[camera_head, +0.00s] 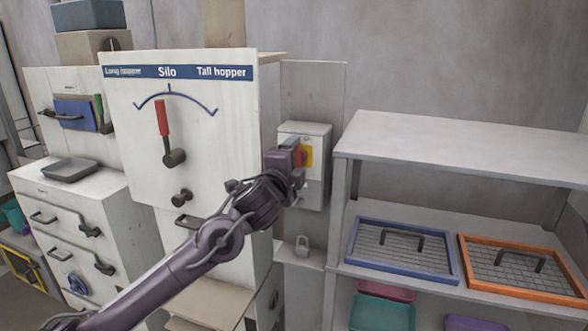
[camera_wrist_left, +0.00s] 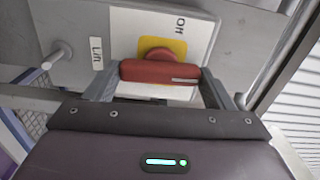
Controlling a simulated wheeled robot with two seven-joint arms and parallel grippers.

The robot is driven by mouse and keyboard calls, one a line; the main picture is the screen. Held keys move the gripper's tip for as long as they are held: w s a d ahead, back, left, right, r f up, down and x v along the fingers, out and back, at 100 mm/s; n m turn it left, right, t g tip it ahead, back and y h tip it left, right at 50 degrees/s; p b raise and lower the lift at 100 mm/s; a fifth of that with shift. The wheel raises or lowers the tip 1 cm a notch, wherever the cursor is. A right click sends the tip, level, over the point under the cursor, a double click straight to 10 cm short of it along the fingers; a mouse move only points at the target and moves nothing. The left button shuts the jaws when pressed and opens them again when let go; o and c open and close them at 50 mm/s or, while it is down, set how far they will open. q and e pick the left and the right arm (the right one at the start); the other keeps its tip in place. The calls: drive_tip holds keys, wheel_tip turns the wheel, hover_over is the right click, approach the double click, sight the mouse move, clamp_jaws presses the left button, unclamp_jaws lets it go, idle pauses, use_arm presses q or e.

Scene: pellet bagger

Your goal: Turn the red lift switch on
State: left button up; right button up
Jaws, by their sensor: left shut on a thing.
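The red lift switch (camera_wrist_left: 158,71) is a red bar handle on a yellow plate (camera_wrist_left: 178,48), fixed to a grey-white box. In the wrist view the bar lies level, with a white mark near its right end. In the head view the switch box (camera_head: 315,140) is mounted right of the silo panel, and the red handle is mostly hidden by my gripper. My left gripper (camera_head: 296,158) is shut on the handle, a finger at each end. My right gripper is not in view.
The silo panel (camera_head: 200,130) with a red-handled lever (camera_head: 163,120) stands left of the box. A metal shelf (camera_head: 450,140) stands to the right, holding a blue-framed screen (camera_head: 372,262) and an orange-framed screen (camera_head: 480,280).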

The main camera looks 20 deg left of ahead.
use_arm(q)
drive_tip(key=shift+m, duration=0.4)
drive_tip(key=o, duration=1)
drive_tip(key=s+b, duration=0.2)
drive_tip(key=s, duration=0.6)
drive_tip(key=shift+a, duration=0.1)
drive_tip(key=shift+w+f, duration=0.1)
drive_tip(key=shift+w, duration=0.05)
